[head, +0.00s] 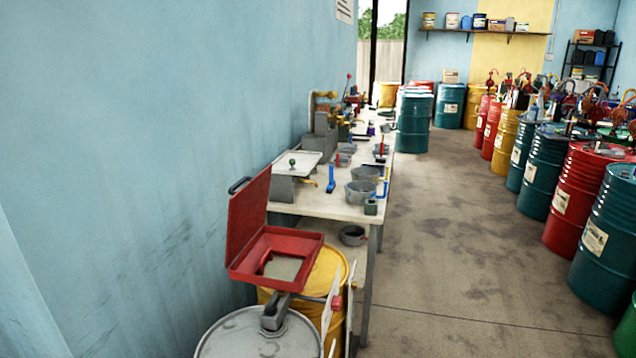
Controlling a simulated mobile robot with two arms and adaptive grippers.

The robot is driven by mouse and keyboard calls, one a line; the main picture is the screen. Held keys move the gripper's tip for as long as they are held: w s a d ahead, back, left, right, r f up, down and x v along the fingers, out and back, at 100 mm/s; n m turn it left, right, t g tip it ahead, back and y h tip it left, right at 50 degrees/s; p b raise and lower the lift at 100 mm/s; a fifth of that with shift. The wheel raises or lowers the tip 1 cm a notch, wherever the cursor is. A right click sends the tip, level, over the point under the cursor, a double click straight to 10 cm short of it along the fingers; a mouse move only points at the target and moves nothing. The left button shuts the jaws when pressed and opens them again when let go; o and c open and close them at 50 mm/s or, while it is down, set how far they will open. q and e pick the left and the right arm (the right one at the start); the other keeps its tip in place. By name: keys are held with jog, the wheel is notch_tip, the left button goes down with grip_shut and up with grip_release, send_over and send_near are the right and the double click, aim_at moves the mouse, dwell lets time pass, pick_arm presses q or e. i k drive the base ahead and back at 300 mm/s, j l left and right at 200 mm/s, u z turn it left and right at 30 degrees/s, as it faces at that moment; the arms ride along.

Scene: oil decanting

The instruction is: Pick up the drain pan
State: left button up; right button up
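Several grey, round, open pans are in the head view, and I cannot tell which one is the drain pan. One grey pan (360,193) sits near the front edge of the long workbench (325,205). Another grey pan (366,174) is just behind it. A dark round pan (353,235) is lower down, under the bench top. No gripper is in view, so none is seen near or touching a pan.
A red open-lidded box (232,262) stands above a grey drum (225,335) and a yellow drum (328,262) in the foreground. A scale (296,165) and tools crowd the bench. Coloured drums (580,185) line the right side. The concrete floor (450,240) between is clear.

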aim_at(367, 189)
jog(key=i+l+u, duration=0.15)
jog(key=l+u, duration=0.25)
jog(key=l, duration=0.65)
jog(key=l+u, duration=0.45)
jog(key=l, duration=0.55)
